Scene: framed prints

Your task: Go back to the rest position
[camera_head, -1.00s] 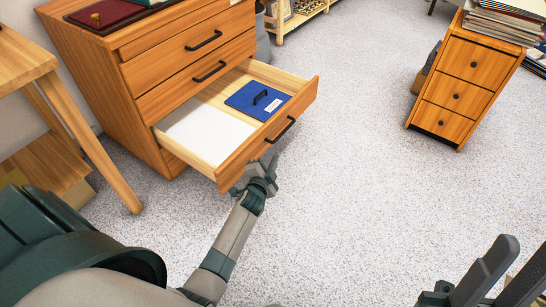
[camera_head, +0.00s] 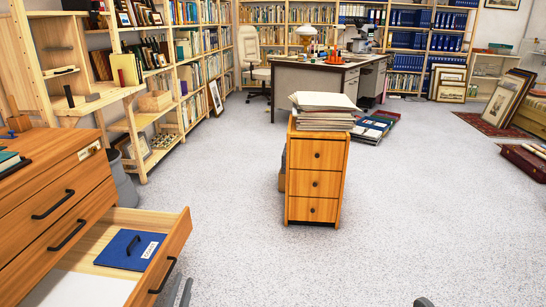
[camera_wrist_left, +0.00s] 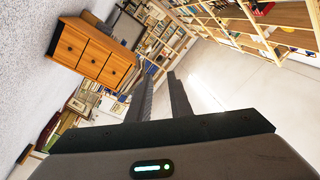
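My left gripper (camera_head: 182,292) shows at the bottom edge of the head view, just right of the open drawer's front. Its two dark fingers stand apart with nothing between them, as in the left wrist view (camera_wrist_left: 161,98). The drawer (camera_head: 170,252) of the wooden chest is pulled out. It holds a blue flat item (camera_head: 115,248) with a black handle and a white label. Only a small dark tip, likely of my right gripper (camera_head: 423,302), shows at the bottom edge; its fingers cannot be made out.
A small three-drawer cabinet (camera_head: 316,182) with stacked papers stands ahead. Wooden shelves (camera_head: 150,110) line the left, with a grey bin (camera_head: 124,180) beside the chest. A desk (camera_head: 310,85) stands at the back. Framed prints (camera_head: 505,100) lean at right.

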